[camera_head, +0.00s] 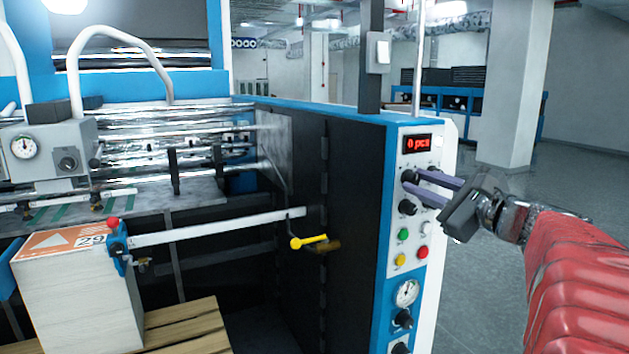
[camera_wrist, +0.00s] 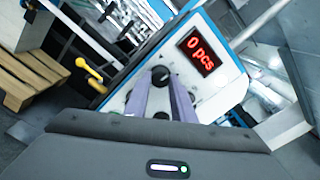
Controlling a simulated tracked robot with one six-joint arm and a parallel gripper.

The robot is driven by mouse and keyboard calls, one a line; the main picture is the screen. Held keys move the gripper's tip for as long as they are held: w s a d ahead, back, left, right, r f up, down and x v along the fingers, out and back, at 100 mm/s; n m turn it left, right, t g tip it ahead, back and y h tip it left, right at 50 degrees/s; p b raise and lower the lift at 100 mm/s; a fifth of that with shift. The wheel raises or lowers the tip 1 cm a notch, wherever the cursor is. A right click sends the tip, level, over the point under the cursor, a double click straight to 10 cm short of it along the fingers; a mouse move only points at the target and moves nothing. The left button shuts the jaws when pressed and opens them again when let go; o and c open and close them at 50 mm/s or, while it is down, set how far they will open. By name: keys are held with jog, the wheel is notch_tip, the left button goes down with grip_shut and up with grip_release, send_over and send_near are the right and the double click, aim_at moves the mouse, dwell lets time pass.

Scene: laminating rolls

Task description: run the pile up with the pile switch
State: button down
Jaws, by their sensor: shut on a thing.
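The white control panel (camera_head: 411,228) on the blue-edged machine carries black knobs, coloured buttons and a red display (camera_head: 417,143) reading "0 pcs". My gripper (camera_head: 413,182) reaches in from the right, its two purple-grey fingers shut on an upper-left black knob (camera_wrist: 160,74) below the display. The fingers hide part of this knob, and no label is legible to name it as the pile switch. Another black knob (camera_head: 407,207) sits just below the fingers. The pile (camera_head: 80,302), a tall white stack with an orange top sheet marked 29, stands at the left.
Below the knobs are green (camera_head: 403,234), white, yellow and red (camera_head: 422,252) buttons and a gauge (camera_head: 406,293). A yellow-handled lever (camera_head: 308,242) sticks out left of the panel. A wooden pallet (camera_head: 185,325) lies under the pile. Floor right of the panel is clear.

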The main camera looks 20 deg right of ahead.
jog(key=shift+n, duration=0.6)
jog(key=c, duration=1.5)
grip_release()
jog(key=shift+s, duration=0.1)
jog(key=shift+s+d, duration=0.15)
jog(key=shift+s, duration=6.65)
jog(key=shift+f, duration=0.1)
